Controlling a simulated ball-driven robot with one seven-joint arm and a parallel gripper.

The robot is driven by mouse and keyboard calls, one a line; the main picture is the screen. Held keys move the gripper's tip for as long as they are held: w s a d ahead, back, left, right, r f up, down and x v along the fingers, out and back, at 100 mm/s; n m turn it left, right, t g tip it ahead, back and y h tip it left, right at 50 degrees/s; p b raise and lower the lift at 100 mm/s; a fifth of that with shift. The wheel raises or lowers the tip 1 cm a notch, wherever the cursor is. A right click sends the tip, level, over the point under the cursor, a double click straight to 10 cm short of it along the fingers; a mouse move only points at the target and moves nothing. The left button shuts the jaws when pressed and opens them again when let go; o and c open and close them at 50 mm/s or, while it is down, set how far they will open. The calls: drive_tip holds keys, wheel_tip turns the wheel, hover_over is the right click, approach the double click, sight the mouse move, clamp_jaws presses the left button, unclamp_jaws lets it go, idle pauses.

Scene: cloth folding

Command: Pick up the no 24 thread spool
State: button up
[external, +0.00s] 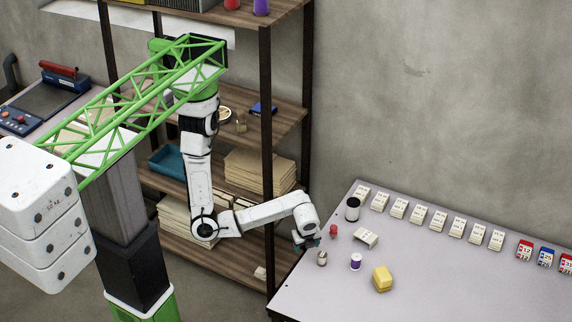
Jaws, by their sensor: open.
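Several small spool-like items stand on the light grey table (440,285). One is dark with white ends (352,208), one is red (333,231), one is beige and grey (322,258), and one is purple and white (355,261). No number can be read on any of them, so I cannot tell which is no 24. My gripper (307,243) is open above the table's left edge, just left of the red item and up-left of the beige one. It appears apart from both. The fingertips are small and partly hidden by the wrist.
A yellow block (382,279) and a white box-like piece (365,237) lie near the spools. Several white cards (419,215) line the back edge, with red and blue numbered ones (545,256) at right. A wooden shelf (240,125) stands behind my arm. The table's front middle is clear.

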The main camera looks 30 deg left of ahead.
wheel_tip(320, 180, up, 5)
drive_tip(key=d+n+g+p, duration=0.1)
drive_tip(key=d+n+g, duration=0.1)
drive_tip(key=d+n, duration=0.15)
drive_tip(key=n+g+h+p, duration=0.1)
drive_tip(key=n, duration=0.3)
approach(323, 254)
drive_tip(key=f, duration=1.1)
drive_tip(key=shift+w+a+f+p, duration=0.1)
drive_tip(key=shift+a+p, duration=0.1)
drive_tip(key=shift+p, duration=0.1)
drive_tip(key=c, duration=1.1)
